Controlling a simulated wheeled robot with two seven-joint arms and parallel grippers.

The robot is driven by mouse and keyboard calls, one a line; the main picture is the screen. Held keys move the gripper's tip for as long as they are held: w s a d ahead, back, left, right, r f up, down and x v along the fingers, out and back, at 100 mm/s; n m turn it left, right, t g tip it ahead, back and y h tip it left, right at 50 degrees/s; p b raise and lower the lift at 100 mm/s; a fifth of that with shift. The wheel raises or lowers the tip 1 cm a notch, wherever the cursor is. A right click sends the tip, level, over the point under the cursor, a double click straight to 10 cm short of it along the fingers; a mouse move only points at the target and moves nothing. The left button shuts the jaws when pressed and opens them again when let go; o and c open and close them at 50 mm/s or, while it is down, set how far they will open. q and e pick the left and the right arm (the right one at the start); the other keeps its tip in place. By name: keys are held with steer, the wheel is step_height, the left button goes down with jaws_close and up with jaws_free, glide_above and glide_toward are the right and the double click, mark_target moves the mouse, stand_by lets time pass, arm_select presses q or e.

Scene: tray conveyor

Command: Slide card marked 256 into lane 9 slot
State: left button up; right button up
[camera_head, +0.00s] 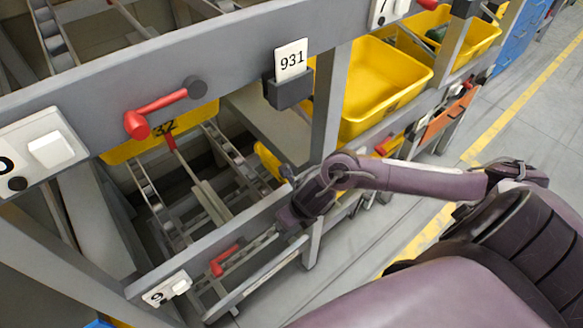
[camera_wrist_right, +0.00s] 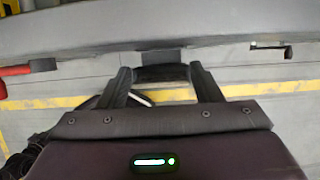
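No card marked 256 shows in either view. A plate with a white switch (camera_head: 167,289) and a sideways digit, perhaps 9, is on the lower beam in the head view. My right gripper (camera_head: 291,212) is at that beam's right end; its fingers are hard to make out there. In the right wrist view my right gripper (camera_wrist_right: 161,76) has its two fingers apart, with no card between them. A dark, holder-like piece (camera_wrist_right: 160,58) lies at the beam beyond the fingertips. My left gripper is not in view.
A white card marked 931 (camera_head: 291,59) stands in a dark holder (camera_head: 288,92) on the upper beam (camera_head: 235,50). Red levers (camera_head: 160,110) stick out of the beams. Yellow bins (camera_head: 385,90) sit right of the upright post. The floor (camera_head: 350,250) at right is open.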

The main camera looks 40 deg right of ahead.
steer(key=shift+o, duration=1.4)
steer(key=p+v, duration=0.1)
steer(key=v, duration=0.6)
steer(key=shift+s+r+p, duration=0.2)
steer(key=shift+r+p, duration=0.1)
steer(key=shift+r, duration=0.05)
